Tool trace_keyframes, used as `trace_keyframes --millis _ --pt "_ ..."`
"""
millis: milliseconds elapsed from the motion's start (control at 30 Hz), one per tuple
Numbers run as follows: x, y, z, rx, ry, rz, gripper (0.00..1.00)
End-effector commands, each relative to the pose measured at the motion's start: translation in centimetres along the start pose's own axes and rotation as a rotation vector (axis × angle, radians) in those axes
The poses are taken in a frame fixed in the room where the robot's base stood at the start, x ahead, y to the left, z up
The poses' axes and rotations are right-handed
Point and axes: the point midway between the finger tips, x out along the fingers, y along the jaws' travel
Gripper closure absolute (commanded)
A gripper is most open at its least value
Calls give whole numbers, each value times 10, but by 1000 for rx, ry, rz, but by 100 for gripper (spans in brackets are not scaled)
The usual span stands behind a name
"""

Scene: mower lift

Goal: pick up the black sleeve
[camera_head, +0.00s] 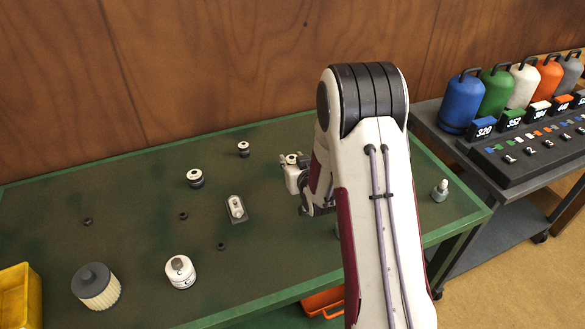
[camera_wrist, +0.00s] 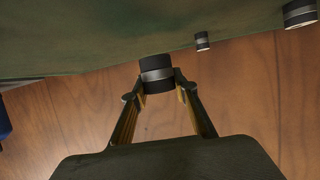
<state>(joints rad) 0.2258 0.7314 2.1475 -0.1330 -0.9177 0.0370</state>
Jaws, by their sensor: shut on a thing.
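In the wrist view the black sleeve (camera_wrist: 157,63), a dark cylinder with a silver band, sits between the two fingertips of my gripper (camera_wrist: 158,84). The fingers are shut on it. The green tabletop (camera_wrist: 90,40) shows behind it; I cannot tell whether the sleeve touches the table. In the head view my gripper (camera_head: 300,190) is over the right part of the green table, partly behind my arm. The sleeve cannot be made out there.
Two banded cylinders (camera_head: 195,178) (camera_head: 243,149), a small grey plate (camera_head: 236,212), a white canister (camera_head: 180,273), a ribbed filter (camera_head: 97,289) and several small dark rings lie left. A yellow bin (camera_head: 20,297) is front left. A cart with coloured jugs (camera_head: 462,103) stands right.

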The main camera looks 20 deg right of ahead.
Motion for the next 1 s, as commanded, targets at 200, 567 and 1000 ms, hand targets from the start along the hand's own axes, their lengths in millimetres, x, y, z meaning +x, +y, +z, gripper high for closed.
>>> trace_keyframes --millis 200,567,1000 --pt "-8 0 -21 -1 4 0 100" --pt "-13 0 -32 -1 3 0 100" --pt "-13 0 -32 -1 3 0 100"
